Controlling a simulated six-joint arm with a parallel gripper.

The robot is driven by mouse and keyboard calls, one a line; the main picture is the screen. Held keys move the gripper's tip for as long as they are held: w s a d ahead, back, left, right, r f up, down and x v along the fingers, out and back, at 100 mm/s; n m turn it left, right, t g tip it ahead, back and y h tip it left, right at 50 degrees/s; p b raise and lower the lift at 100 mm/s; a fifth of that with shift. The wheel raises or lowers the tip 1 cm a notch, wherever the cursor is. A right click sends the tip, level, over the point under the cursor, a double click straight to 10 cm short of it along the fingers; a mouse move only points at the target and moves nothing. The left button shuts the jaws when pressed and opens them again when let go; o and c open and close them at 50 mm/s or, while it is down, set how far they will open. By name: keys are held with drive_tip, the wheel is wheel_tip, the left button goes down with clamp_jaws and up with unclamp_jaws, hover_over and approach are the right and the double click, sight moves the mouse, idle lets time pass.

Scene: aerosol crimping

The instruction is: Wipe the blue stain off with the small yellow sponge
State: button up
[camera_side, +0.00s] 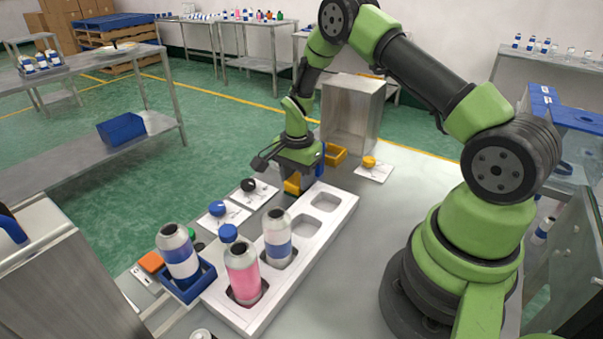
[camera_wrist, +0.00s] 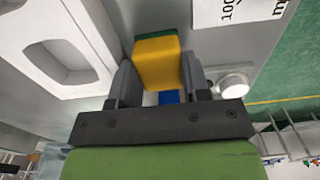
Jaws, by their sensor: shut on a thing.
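The small yellow sponge (camera_wrist: 157,62), with a green layer at its far end, sits between the two fingers of my gripper (camera_wrist: 157,78) in the wrist view. My gripper is shut on it. In the side view my gripper (camera_side: 299,187) points down beside the far end of the white tray, and the sponge (camera_side: 291,185) shows at its fingers. I cannot tell whether the sponge touches the table. A small blue patch (camera_wrist: 168,97) shows behind the sponge between the fingers; I cannot tell whether it is the stain. No stain is clearly visible in the side view.
A white tray (camera_side: 322,227) beside my gripper holds a pink can (camera_side: 243,272) and a blue-banded can (camera_side: 277,238); its far pockets are empty. Another can (camera_side: 179,254) stands in a blue holder. Labelled cards with caps, a yellow bin (camera_side: 335,154) and a metal box (camera_side: 351,112) stand nearby.

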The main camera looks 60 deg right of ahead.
drive_tip(key=shift+s+a, duration=0.15)
drive_tip(key=shift+a, duration=1.9)
drive_tip(key=shift+d, duration=1.65)
drive_tip(key=shift+d+f, duration=0.1)
drive_tip(key=shift+d, duration=1.4)
drive_tip(key=shift+r, duration=3.05)
drive_tip(key=shift+r, duration=1.5)
